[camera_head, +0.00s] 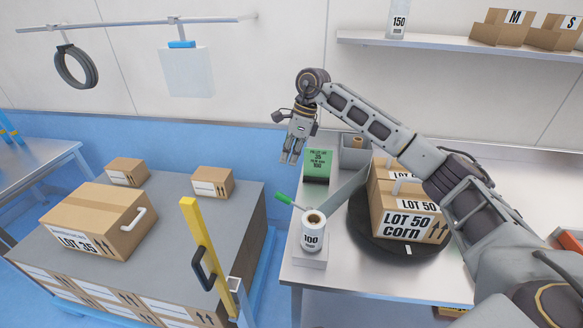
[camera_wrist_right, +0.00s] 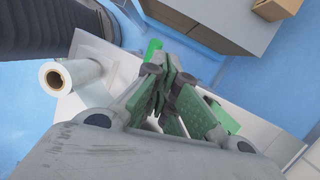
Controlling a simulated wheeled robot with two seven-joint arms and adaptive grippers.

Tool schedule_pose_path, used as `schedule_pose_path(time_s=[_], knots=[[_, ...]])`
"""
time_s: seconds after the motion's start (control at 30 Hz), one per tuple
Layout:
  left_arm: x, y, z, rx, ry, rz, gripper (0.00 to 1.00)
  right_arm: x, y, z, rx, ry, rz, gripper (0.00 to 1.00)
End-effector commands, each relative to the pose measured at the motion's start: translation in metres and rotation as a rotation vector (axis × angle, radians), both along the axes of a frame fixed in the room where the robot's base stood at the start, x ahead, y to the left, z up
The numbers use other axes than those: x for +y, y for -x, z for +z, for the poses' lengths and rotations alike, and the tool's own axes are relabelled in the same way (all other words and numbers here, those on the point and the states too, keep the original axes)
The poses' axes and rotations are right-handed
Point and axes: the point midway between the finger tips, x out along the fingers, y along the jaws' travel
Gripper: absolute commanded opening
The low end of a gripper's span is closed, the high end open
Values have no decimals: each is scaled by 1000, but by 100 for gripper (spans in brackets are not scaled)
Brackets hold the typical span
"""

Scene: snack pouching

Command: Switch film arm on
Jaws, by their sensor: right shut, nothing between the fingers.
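The film arm stands at the near left corner of the steel table. Its film roll (camera_head: 313,232), marked 100, is upright on a pale base, and a grey band of film runs from it toward the cartons. A green-tipped lever (camera_head: 284,198) sticks out to the left of the roll. My right gripper (camera_head: 291,158) is shut and empty, pointing down above and behind the lever, apart from it in the head view. In the right wrist view, the gripper (camera_wrist_right: 172,82) hides part of the scene, and the film roll (camera_wrist_right: 55,76) is at left. My left gripper is out of view.
A green sign (camera_head: 318,165) stands close to the right of my gripper. Cartons marked LOT 50 corn (camera_head: 405,222) sit on a black turntable (camera_head: 362,222).

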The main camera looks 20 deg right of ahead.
Motion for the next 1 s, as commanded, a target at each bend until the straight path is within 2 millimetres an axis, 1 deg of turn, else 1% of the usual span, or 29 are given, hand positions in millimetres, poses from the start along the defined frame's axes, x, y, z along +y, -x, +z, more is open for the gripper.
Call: schedule_pose_path(time_s=[0.13, 0.3, 0.6, 1.0], knots=[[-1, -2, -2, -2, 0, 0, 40, 2, -4, 14, -2, -1, 1, 0], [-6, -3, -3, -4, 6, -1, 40, 3, -6, 21, 0, 0, 0, 0], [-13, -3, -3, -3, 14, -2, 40, 3, -6, 24, 0, 0, 0, 0], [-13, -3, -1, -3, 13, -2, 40, 3, -6, 26, 0, 0, 1, 0]])
